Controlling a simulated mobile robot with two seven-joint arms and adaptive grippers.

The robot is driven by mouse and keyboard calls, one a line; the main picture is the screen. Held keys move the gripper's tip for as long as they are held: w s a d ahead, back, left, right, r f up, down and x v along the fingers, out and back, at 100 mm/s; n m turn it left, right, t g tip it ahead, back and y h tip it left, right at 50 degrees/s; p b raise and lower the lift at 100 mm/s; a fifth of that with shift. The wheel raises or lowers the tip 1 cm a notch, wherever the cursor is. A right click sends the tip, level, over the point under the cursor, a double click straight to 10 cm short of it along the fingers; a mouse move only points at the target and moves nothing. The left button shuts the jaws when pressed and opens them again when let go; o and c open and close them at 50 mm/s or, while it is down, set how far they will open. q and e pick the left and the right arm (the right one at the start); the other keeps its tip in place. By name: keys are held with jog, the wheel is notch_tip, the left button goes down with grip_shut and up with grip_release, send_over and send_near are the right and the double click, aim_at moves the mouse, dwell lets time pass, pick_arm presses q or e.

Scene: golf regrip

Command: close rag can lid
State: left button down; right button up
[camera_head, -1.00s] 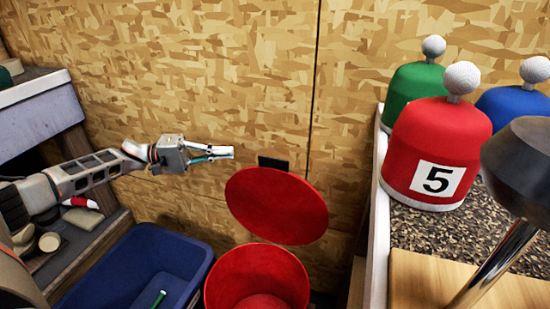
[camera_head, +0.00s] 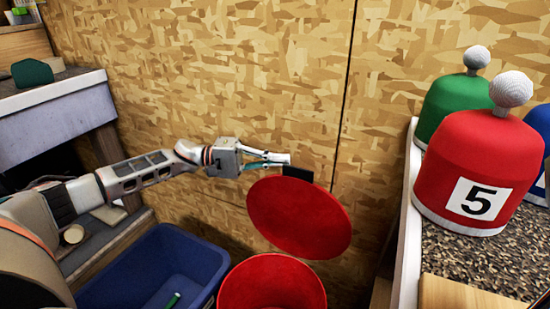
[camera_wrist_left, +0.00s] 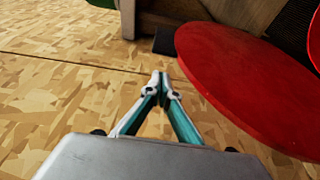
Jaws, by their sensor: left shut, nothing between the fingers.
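The red rag can (camera_head: 270,284) stands on the floor at the bottom middle of the head view, its mouth open. Its round red lid (camera_head: 298,217) is raised and tilted above the can. A black tab (camera_head: 298,172) shows at the lid's upper edge. My left gripper (camera_head: 288,158) is shut and empty, just above the lid's top edge and beside the tab. In the left wrist view, the closed fingertips (camera_wrist_left: 159,76) point forward, with the lid (camera_wrist_left: 260,85) to their right and the dark tab (camera_wrist_left: 164,40) ahead. I cannot tell whether they touch it. My right gripper is out of view.
A blue bin (camera_head: 150,268) with a green item (camera_head: 173,299) inside stands left of the can. A bench with red (camera_head: 478,172) and green (camera_head: 455,105) headcovers is at the right. A wood-panel wall (camera_head: 230,70) is close behind. Grey shelving (camera_head: 55,115) is at the left.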

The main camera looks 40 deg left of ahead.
pick_arm(q)
jog(key=shift+s+d+r, duration=0.1)
jog(key=shift+s+d, duration=0.1)
jog(key=shift+s, duration=0.5)
jog(key=shift+s+d, duration=0.15)
jog(key=shift+s, duration=0.4)
